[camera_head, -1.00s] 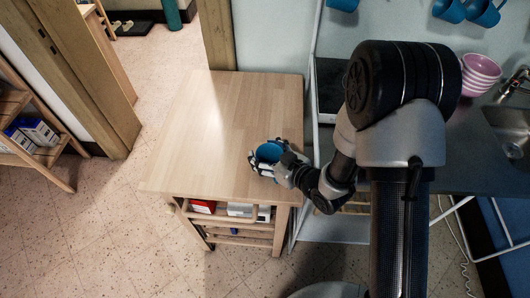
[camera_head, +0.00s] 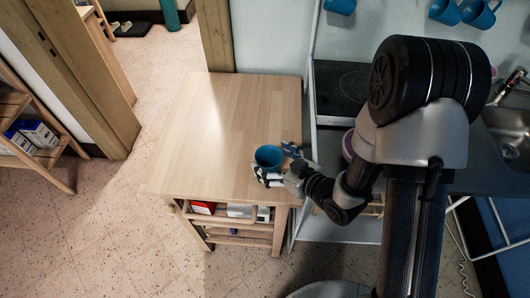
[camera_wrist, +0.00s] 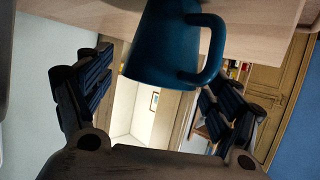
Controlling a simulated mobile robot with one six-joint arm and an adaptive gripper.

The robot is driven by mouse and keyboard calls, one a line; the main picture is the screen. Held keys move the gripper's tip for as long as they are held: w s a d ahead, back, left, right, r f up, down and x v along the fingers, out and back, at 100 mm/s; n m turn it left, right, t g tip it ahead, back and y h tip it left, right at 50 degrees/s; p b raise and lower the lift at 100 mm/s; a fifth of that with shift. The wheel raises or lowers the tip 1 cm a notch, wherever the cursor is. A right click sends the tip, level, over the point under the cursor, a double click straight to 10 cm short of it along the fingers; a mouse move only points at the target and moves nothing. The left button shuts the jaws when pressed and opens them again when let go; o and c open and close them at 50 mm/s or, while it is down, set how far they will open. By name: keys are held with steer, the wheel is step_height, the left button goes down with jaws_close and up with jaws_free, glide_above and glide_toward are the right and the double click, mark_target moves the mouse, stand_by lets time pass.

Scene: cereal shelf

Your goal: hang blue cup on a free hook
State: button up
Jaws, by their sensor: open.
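A blue cup (camera_head: 268,156) stands upright near the front right of the wooden table. In the wrist view the cup (camera_wrist: 165,45) appears upside down against the tabletop, its handle (camera_wrist: 215,50) to the right. My gripper (camera_head: 278,163) is open beside the cup, with one finger to its right and the other at its near side. In the wrist view my gripper (camera_wrist: 155,75) has a finger on each side of the cup, both apart from it. Blue cups (camera_head: 445,10) hang at the top of the head view; their hooks cannot be made out.
The wooden table (camera_head: 215,120) is otherwise bare, with shelves of small boxes (camera_head: 203,207) below. A dark hob (camera_head: 340,85) and a sink (camera_head: 510,135) lie to the right. My arm hides much of the counter. A pink item (camera_head: 347,145) shows partly beside my arm.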

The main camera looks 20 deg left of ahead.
steer(key=p+v, duration=0.4)
steer(key=v, duration=0.3)
steer(key=shift+s+d+r, duration=0.2)
steer(key=shift+d+r, duration=0.05)
stand_by(0.3)
